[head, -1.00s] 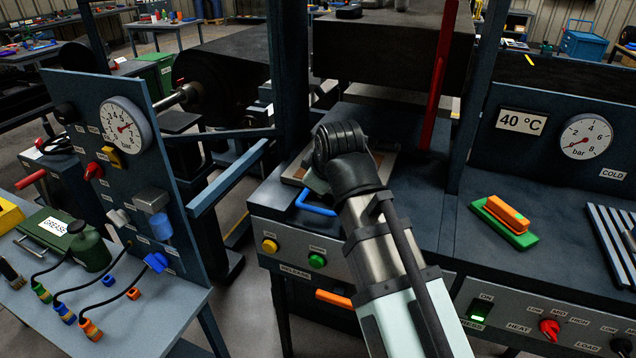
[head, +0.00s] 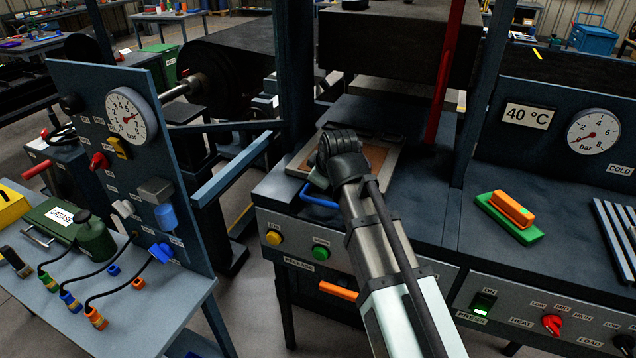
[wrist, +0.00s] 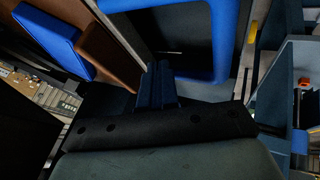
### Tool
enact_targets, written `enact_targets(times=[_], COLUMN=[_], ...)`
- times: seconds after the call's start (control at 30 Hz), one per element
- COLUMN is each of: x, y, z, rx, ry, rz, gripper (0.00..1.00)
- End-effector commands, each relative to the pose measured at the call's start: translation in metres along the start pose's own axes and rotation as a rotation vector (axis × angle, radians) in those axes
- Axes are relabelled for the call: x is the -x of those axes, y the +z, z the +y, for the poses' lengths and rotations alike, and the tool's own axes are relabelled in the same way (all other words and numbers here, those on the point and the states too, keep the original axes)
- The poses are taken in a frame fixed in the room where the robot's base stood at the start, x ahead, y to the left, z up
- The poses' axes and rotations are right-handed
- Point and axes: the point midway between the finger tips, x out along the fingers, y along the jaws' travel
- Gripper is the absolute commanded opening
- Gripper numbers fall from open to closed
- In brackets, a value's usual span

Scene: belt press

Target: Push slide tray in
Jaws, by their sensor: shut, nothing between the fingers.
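The slide tray (head: 298,168) lies on the press table, with a pale rim and a brown surface. Its blue loop handle (head: 318,201) sticks out at the front; part of it is behind my arm. In the wrist view the handle (wrist: 223,50) is large and close, just beyond my gripper (wrist: 162,72). The fingers are shut and empty, beside the lower edge of the handle; I cannot tell if they touch. In the head view my wrist hides the fingertips and part of the tray.
A dark press block (head: 395,45) stands above and behind the tray. A red upright bar (head: 445,75) is to the right. An orange and green brush (head: 510,212) lies on the right bench. Yellow and green buttons (head: 320,253) are on the front panel below.

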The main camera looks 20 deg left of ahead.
Motion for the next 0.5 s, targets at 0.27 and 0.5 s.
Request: enact_targets(times=[0.27,0.5], x=[-0.0034,-0.0033], y=[0.0000,0.0001], z=[0.0068,0.0067], rx=[0.000,0.000], ry=[0.000,0.000], rz=[0.001,0.000], gripper=[0.00,0.00])
